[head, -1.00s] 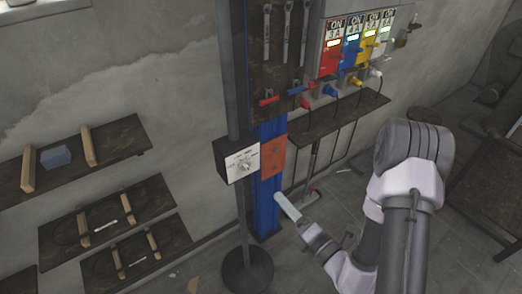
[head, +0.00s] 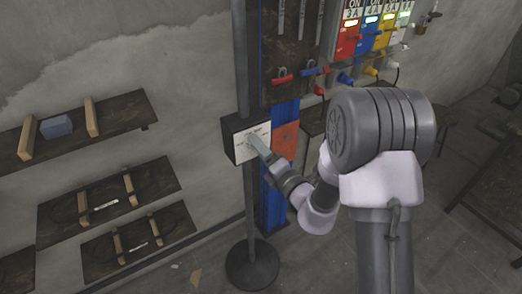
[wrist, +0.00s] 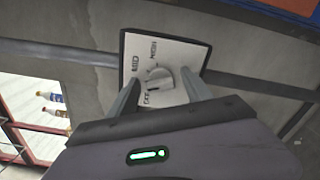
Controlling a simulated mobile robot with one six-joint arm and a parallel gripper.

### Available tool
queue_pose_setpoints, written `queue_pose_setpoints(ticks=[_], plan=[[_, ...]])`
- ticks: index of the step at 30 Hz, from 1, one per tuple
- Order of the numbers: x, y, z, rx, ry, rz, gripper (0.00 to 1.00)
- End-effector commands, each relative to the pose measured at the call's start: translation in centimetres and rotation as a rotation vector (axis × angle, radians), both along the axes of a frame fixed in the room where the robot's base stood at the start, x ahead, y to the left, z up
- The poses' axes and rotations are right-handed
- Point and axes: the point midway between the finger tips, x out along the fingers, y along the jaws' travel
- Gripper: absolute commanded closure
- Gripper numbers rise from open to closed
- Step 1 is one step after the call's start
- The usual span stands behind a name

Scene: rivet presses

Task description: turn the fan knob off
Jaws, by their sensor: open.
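The fan knob (wrist: 159,80) is a pale round dial on a white plate (wrist: 184,52) with printed labels, seen in the wrist view. The plate is on the front of a dark box (head: 230,141) on a grey stand in the head view. My gripper (wrist: 157,92) is open, with one finger to the left and one to the right of the knob. I cannot tell whether the fingers touch it.
The stand has a round base (head: 252,265) on the floor. A blue post (head: 273,205) with an orange panel (head: 285,140) stands just right of the box. Wooden wall shelves (head: 110,205) are at the left. Breaker switches (head: 370,38) are at the upper right.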

Motion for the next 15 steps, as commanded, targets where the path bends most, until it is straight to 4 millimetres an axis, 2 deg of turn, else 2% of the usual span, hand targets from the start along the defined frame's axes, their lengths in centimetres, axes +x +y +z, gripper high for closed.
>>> queue_pose_setpoints(ticks=[3,12,15], plan=[[-0.02,-0.03,-0.01,0.000,0.000,0.000,0.44],[-0.03,-0.04,-0.01,0.000,0.000,0.000,1.00],[-0.04,-0.05,-0.01,-0.002,-0.001,0.000,1.00]])
